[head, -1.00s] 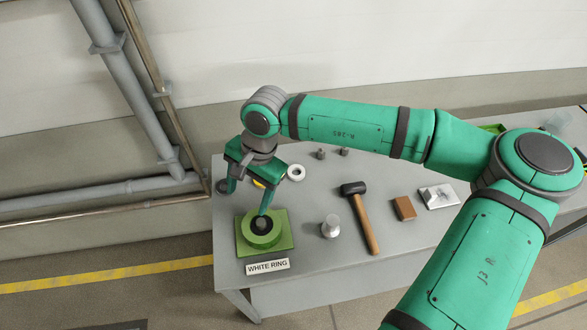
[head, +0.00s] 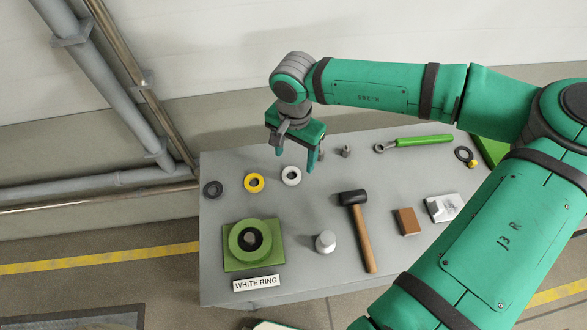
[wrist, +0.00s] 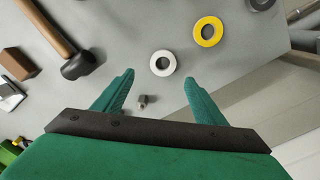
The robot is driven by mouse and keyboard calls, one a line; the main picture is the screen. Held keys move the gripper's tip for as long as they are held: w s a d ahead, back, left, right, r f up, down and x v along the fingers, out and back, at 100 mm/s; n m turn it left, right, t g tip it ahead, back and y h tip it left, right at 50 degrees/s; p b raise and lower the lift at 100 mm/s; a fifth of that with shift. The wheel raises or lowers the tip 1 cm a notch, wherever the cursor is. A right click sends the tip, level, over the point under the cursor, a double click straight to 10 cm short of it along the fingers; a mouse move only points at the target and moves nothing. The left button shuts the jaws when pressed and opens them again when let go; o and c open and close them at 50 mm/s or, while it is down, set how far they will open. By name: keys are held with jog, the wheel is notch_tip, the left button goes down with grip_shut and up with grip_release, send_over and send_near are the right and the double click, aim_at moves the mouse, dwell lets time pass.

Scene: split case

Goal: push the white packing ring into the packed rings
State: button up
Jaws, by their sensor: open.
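The white packing ring (head: 291,176) lies flat on the grey table, right of a yellow ring (head: 254,183). It also shows in the wrist view (wrist: 163,63), just beyond and between my fingertips. My gripper (head: 295,162) is open and empty above the table, close to the white ring. Its two green fingers show in the wrist view (wrist: 158,82). The green split case (head: 237,238) stands on a square green base at the table's front left, behind a label reading WHITE RING (head: 256,283). A dark round opening is at its centre; the packed rings inside cannot be made out.
A black ring (head: 213,188) lies left of the yellow one. A metal cylinder part (head: 326,242), a mallet (head: 361,235), a brown block (head: 407,221) and a silver piece (head: 443,207) lie to the right. A green-handled wrench (head: 413,142) lies at the back.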

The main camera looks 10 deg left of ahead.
aim_at(291, 178)
jog(key=shift+s+a+f, duration=0.1)
jog(key=shift+s+f, duration=0.15)
jog(key=shift+f, duration=0.3)
jog(key=shift+s+f, duration=0.2)
jog(key=shift+f, duration=0.3)
jog(key=shift+s+a+f, duration=0.15)
jog(key=shift+a+f, duration=0.15)
jog(key=f, duration=0.5)
jog(key=shift+w, duration=0.25)
jog(key=shift+c, duration=0.6)
jog(key=c, duration=1)
